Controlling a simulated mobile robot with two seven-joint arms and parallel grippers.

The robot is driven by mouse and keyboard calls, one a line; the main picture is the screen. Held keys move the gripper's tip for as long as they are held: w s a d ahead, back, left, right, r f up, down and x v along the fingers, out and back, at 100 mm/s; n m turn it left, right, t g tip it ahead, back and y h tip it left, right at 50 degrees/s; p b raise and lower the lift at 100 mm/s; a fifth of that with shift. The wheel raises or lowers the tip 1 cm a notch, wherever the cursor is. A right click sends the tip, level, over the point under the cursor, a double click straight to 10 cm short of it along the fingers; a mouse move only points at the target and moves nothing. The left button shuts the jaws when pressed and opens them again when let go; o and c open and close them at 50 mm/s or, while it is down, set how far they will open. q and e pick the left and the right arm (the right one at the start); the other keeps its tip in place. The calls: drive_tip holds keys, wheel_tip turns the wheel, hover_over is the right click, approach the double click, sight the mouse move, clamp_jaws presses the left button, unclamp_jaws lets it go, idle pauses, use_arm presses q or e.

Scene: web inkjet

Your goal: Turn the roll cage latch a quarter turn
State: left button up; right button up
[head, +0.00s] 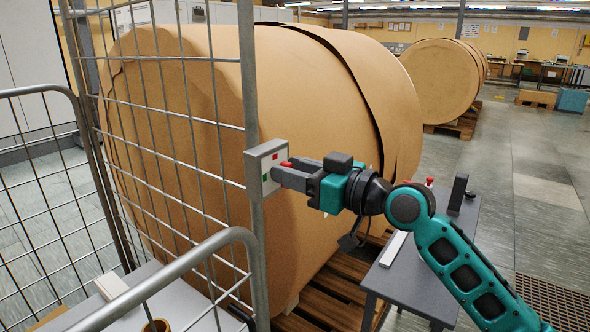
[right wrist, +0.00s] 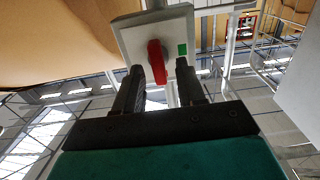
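The latch is a pale grey plate (head: 258,180) on the upright post of the roll cage (head: 250,90), with small red and green marks and a red handle (head: 286,163). In the right wrist view the red handle (right wrist: 157,62) points towards me from the plate (right wrist: 130,38), with a green square (right wrist: 183,49) to its right. My right gripper (head: 279,173) is at the plate. In the wrist view the gripper (right wrist: 157,76) is open, its fingers either side of the handle's end, the left one closer. Contact cannot be told. My left gripper is out of view.
A large brown paper roll (head: 310,100) on a wooden pallet (head: 330,298) fills the space behind the cage. A grey side table (head: 425,275) stands under my right arm. Another roll (head: 440,80) is at the back. The floor at right is mostly open.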

drive_tip(key=shift+c, duration=0.4)
clamp_jaws()
